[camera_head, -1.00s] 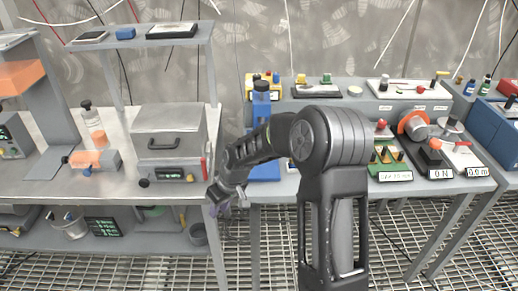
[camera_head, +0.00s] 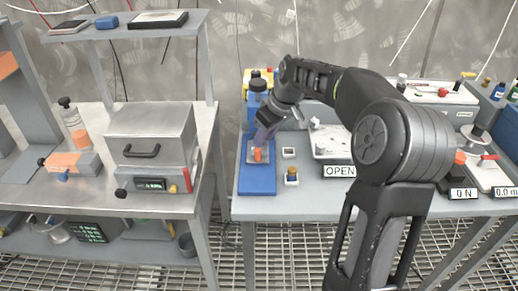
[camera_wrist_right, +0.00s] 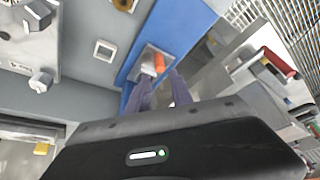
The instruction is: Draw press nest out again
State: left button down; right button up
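The press (camera_head: 257,182) is a blue stand with a flat blue base on the table. Its nest (camera_head: 249,155) is a small silvery block with an orange part (camera_head: 258,154) on it, low at the column. In the right wrist view the nest (camera_wrist_right: 148,58) and the orange part (camera_wrist_right: 160,63) lie just beyond the fingertips. My right gripper (camera_head: 264,136) hangs at the press, pointing down at the nest. Its two purple-grey fingers (camera_wrist_right: 163,80) show apart, with a gap between them; I cannot tell whether they touch the orange part. My left gripper is not in view.
A small white square piece (camera_head: 289,153) and a brass-topped knob (camera_head: 292,176) sit right of the press. A white device with an OPEN sign (camera_head: 339,171) stands farther right. A steel box (camera_head: 152,140) stands on the left table, across a gap.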

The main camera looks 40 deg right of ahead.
aim_at(258, 150)
jog(key=shift+x, duration=3.95)
grip_shut()
